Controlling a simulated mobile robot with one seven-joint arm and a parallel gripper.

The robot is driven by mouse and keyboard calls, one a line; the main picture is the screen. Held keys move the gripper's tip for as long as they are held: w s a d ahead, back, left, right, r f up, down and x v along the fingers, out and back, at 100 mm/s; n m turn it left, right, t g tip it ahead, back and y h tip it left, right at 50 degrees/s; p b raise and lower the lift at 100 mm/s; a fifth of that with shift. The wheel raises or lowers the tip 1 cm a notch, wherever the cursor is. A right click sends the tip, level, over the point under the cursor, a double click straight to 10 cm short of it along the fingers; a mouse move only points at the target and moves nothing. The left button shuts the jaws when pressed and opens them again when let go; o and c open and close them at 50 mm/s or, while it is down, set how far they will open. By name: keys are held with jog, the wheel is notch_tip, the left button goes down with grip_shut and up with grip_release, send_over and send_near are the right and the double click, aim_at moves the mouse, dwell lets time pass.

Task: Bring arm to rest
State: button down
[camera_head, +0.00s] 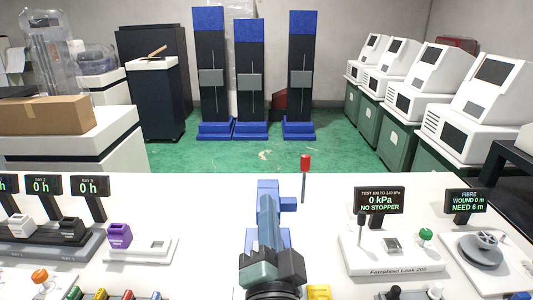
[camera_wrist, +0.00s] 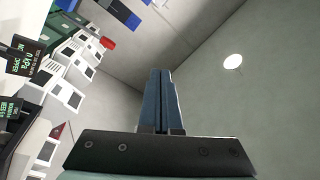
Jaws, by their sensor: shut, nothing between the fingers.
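My gripper (camera_head: 266,200) is at the bottom middle of the head view, in front of the white bench (camera_head: 330,195). Its blue-grey fingers point away from my body, and its dark palm is nearest me. In the wrist view my gripper (camera_wrist: 160,72) shows both fingers pressed together, with nothing between them. The fingers stand against the plain grey wall there, clear of any object. A blue fixture (camera_head: 288,203) on the bench is partly hidden behind my gripper in the head view.
A red-topped post (camera_head: 305,163) stands just right of the gripper. A pressure tester (camera_head: 390,255) and a fibre winder (camera_head: 482,250) are to the right. A purple block (camera_head: 119,235) and bay displays (camera_head: 83,185) are to the left. Green floor (camera_head: 265,154) is open beyond the bench.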

jog(key=s+r+n+t+p, duration=0.1)
jog(key=s+r+n+t, duration=0.1)
jog(key=r, duration=0.9)
jog(key=s+r+n+t+p, duration=0.1)
jog(key=s+r+n, duration=0.3)
jog(key=r, duration=0.8)
jog(key=s+r+n+t+p, duration=0.2)
jog(key=s+r+n+t, duration=0.2)
jog(key=r, duration=0.8)
jog(key=s, duration=0.2)
jog(key=shift+s+a+h, duration=0.2)
jog(key=shift+s+h, duration=0.2)
